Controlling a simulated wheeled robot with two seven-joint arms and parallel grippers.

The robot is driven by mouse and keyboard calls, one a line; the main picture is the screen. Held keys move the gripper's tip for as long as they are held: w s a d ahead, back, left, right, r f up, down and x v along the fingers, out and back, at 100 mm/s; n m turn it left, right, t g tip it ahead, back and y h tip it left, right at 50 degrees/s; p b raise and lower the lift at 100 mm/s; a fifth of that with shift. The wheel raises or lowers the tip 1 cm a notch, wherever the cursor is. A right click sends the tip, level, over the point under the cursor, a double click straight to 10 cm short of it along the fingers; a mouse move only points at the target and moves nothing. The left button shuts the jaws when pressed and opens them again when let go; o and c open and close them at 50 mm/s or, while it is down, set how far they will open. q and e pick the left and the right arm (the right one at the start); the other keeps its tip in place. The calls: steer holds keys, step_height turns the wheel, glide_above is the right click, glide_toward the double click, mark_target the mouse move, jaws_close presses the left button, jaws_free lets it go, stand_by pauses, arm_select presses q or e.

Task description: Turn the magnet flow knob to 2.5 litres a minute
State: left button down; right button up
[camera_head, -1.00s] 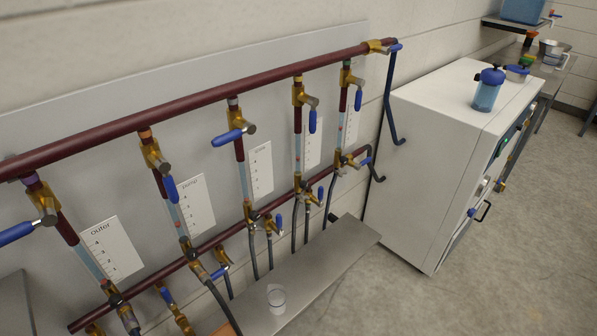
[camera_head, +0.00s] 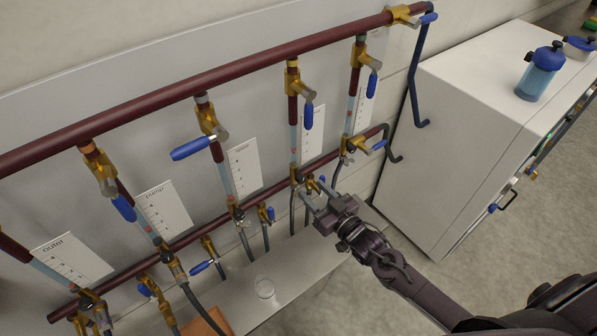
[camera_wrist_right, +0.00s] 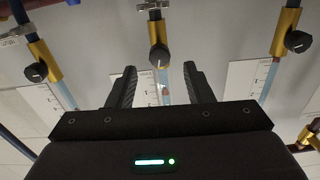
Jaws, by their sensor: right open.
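A row of flow meters with scale cards hangs between two dark red pipes. Two cards read "outer" (camera_head: 72,258) and "pump" (camera_head: 163,208); I cannot read which card says magnet. Each meter has a brass valve with a small black knob at its lower end. My right gripper (camera_head: 315,194) is open beside the lower valve of the fourth meter from the left. In the right wrist view, a black knob (camera_wrist_right: 159,55) with a white mark sits just beyond and between the open fingertips, apart from them. My left gripper is out of view.
Blue-handled valves (camera_head: 192,149) stick out from the pipes. A white cabinet (camera_head: 450,110) carrying a blue-capped bottle (camera_head: 540,72) stands right. Neighbouring knobs (camera_wrist_right: 36,72) flank the gripper.

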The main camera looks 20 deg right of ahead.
mark_target(303, 181)
steer(key=x, duration=0.6)
steer(key=shift+w, duration=0.15)
steer(key=c, duration=1)
